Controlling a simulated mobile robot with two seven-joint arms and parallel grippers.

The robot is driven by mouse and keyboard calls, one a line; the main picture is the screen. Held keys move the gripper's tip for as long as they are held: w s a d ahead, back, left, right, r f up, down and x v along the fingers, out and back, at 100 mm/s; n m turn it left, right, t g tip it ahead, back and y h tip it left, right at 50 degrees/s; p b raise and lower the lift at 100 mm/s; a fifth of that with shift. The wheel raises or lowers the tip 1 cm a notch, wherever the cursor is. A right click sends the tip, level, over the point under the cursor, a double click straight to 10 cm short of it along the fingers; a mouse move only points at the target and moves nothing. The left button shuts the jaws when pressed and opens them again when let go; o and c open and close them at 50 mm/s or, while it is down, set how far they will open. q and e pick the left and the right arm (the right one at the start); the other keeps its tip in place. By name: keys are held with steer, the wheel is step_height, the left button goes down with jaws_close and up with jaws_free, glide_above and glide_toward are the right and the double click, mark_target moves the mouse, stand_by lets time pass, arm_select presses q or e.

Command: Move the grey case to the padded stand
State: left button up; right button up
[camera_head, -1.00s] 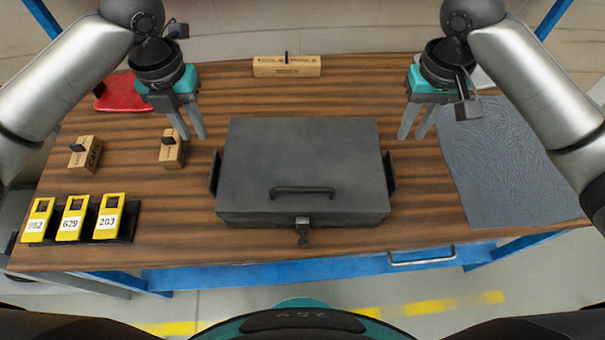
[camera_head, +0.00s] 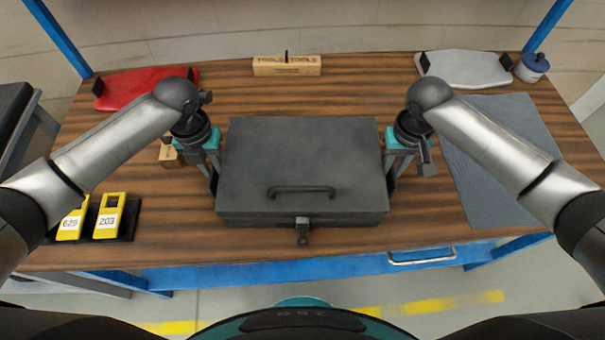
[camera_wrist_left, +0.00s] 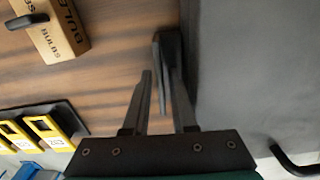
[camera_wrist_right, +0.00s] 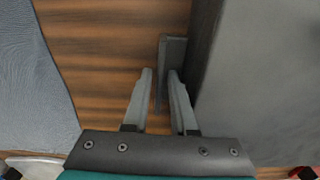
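The grey case (camera_head: 300,160) lies flat and closed on the wooden table, its front handle and latch facing me. My left gripper (camera_head: 212,180) is at its left side; in the left wrist view the fingers (camera_wrist_left: 160,95) stand open on either side of the case's dark left side handle (camera_wrist_left: 167,60). My right gripper (camera_head: 393,178) is at its right side; in the right wrist view the open fingers (camera_wrist_right: 160,95) straddle the right side handle (camera_wrist_right: 172,50). A stand with a dark top (camera_head: 12,108), likely the padded stand, is partly visible beyond the table's left edge.
A grey mat (camera_head: 500,140) lies on the right. A red tray (camera_head: 140,85), a wooden tool block (camera_head: 287,66), a pale tray (camera_head: 465,68) and a blue-white container (camera_head: 532,66) stand at the back. Yellow tags (camera_head: 109,215) lie at front left.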

arm_select(q)
steer(key=shift+c, duration=0.3)
arm_select(e)
steer(key=shift+c, duration=0.3)
arm_select(q)
jaws_close()
arm_select(e)
jaws_close()
arm_select(q)
steer(key=shift+w+r, duration=0.1)
steer(key=shift+r, duration=0.05)
arm_select(e)
steer(key=shift+w+r, duration=0.1)
steer(key=shift+r, duration=0.05)
